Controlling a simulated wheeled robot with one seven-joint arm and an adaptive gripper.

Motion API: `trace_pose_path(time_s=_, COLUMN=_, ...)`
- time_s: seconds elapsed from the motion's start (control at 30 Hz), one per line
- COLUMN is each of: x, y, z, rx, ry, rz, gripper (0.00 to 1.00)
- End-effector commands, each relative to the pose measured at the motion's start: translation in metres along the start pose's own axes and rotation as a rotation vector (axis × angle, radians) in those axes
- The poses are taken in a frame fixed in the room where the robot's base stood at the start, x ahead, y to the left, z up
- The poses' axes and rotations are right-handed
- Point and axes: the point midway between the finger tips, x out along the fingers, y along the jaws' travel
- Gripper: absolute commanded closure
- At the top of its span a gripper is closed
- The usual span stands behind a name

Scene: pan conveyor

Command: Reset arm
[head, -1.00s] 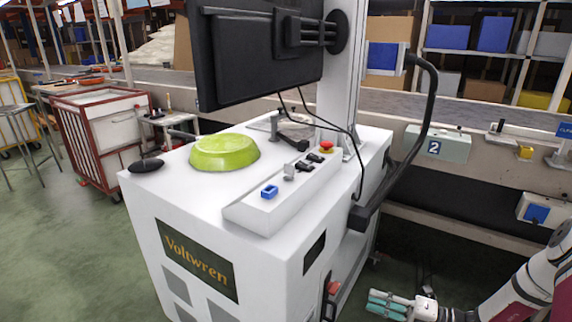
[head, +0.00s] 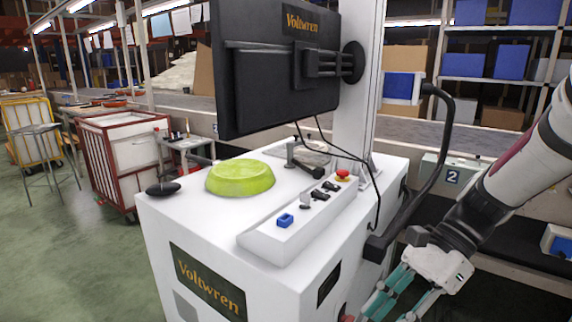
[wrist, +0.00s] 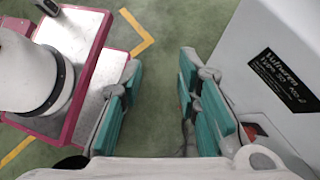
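My gripper (head: 396,300) is at the lower right of the head view, in front of the right side of the white Voltwren cabinet. Its teal fingers point down and to the left, and the lowest part is cut off by the frame edge. In the wrist view the gripper (wrist: 156,105) has its teal fingers wide apart. Only green floor shows between them, so it is open and empty. My arm comes in from the right edge of the head view.
A black curved handle (head: 437,165) stands near my arm. A conveyor (head: 410,130) runs behind. Open floor (head: 70,240) lies left.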

Motion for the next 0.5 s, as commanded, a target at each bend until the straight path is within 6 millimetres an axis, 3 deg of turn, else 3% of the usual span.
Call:
trace_pose_path(time_s=0.2, x=-0.003, y=0.056, z=0.037, rx=-0.342, ry=0.211, rz=0.079, gripper=0.70)
trace_pose_path(time_s=0.5, x=-0.005, y=0.131, z=0.056, rx=-0.786, ry=0.469, rz=0.210, gripper=0.70)
